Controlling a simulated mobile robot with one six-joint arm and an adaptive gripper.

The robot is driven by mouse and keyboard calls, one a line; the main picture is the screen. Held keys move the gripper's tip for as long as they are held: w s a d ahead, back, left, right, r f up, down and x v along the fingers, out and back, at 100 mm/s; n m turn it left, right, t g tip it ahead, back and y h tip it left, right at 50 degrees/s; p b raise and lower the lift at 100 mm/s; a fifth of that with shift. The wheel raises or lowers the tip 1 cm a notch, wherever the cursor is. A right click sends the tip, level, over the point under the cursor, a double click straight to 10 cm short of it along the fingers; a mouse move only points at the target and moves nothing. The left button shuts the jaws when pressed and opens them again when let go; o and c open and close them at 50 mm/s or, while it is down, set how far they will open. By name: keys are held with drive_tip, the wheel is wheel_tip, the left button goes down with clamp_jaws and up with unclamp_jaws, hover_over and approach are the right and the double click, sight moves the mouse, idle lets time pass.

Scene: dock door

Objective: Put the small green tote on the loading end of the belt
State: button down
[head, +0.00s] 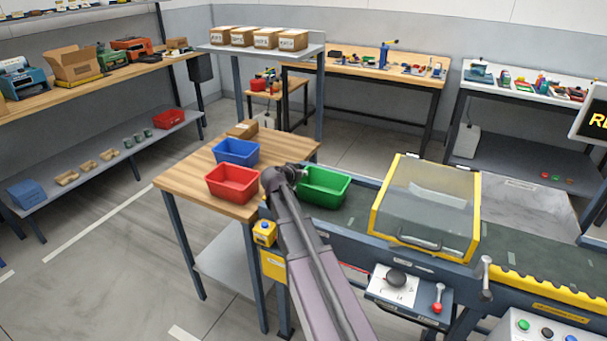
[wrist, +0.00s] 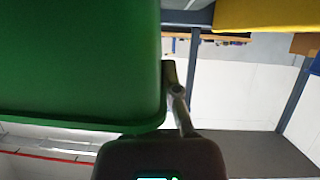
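The small green tote (head: 324,187) is upright at the left, near end of the belt (head: 358,207) in the head view. I cannot tell whether it touches the belt or hangs just above it. My gripper (head: 298,172) is at the tote's left rim. In the wrist view the green tote (wrist: 75,60) fills the upper left. One finger of my gripper (wrist: 168,95) lies against the outside of its wall; the other finger is hidden behind the tote. The gripper looks shut on that wall.
A blue tote (head: 236,152) and a red tote (head: 233,183) stand on the wooden table (head: 190,177) left of the belt. A small cardboard box (head: 242,130) is behind them. A yellow-framed clear hood (head: 425,205) covers the belt to the right of the green tote.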

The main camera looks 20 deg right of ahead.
drive_tip(key=c, duration=0.8)
unclamp_jaws()
drive_tip(key=shift+r, duration=0.1)
drive_tip(key=p+v, duration=0.5)
drive_tip(key=v, duration=0.7)
drive_tip(key=shift+p, duration=0.3)
drive_tip(key=s+a+f+n+g+y, duration=0.3)
drive_tip(key=s+a+f+n+y, duration=0.2)
drive_tip(key=s, duration=0.5)
drive_tip(key=s+a+f+n+g+y, duration=0.4)
drive_tip(key=s+a, duration=0.4)
drive_tip(key=s, duration=0.2)
drive_tip(key=shift+a+f+n+y, duration=0.4)
drive_tip(key=shift+f+y, duration=0.3)
drive_tip(key=shift+f, duration=0.1)
